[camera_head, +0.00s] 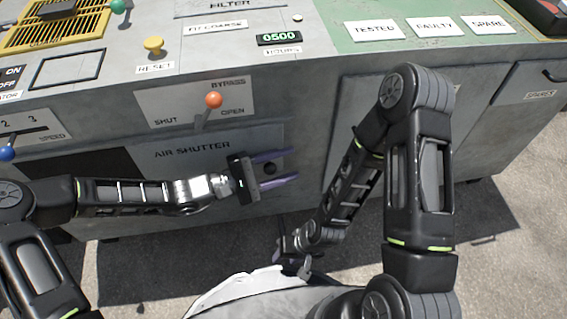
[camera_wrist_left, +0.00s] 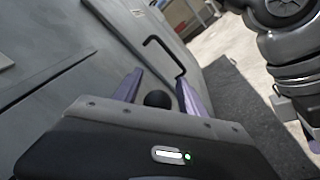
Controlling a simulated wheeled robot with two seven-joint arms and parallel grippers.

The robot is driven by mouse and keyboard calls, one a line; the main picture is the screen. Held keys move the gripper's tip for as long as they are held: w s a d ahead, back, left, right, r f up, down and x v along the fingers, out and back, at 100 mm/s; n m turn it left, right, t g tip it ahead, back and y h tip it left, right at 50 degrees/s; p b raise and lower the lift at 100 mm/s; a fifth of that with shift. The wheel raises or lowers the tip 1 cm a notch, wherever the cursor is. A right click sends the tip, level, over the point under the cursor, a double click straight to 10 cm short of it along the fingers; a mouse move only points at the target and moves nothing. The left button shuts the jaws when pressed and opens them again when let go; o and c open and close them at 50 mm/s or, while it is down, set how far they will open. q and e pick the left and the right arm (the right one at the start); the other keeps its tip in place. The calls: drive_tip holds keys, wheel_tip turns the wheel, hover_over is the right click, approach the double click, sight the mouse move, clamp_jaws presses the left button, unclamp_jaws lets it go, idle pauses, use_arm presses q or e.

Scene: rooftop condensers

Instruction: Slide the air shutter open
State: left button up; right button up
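The air shutter (camera_head: 192,148) is a grey sliding plate with its name on it, low on the front of the grey cabinet. A round dark knob (camera_head: 270,168) is at its right end. My left gripper (camera_head: 292,165) is open, with its purple fingers on either side of the knob. In the left wrist view the knob (camera_wrist_left: 157,98) lies between the two fingers, with a gap visible on each side. My right gripper (camera_head: 288,242) hangs low in front of the cabinet; whether its fingers are open cannot be made out.
A dark area (camera_head: 95,160) lies left of the plate. Above is the bypass lever (camera_head: 210,105) with an orange knob, between SHUT and OPEN labels. A blue-knobbed speed lever (camera_head: 7,152) is at the far left. A bent dark handle (camera_wrist_left: 165,52) sits beyond the knob.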

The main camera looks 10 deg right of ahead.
use_arm(q)
drive_tip(key=shift+a, duration=0.1)
drive_tip(key=shift+a, duration=0.55)
drive_tip(key=a+p, duration=0.2)
drive_tip(key=a, duration=0.4)
drive_tip(key=shift+s+a, duration=0.3)
drive_tip(key=shift+s, duration=0.15)
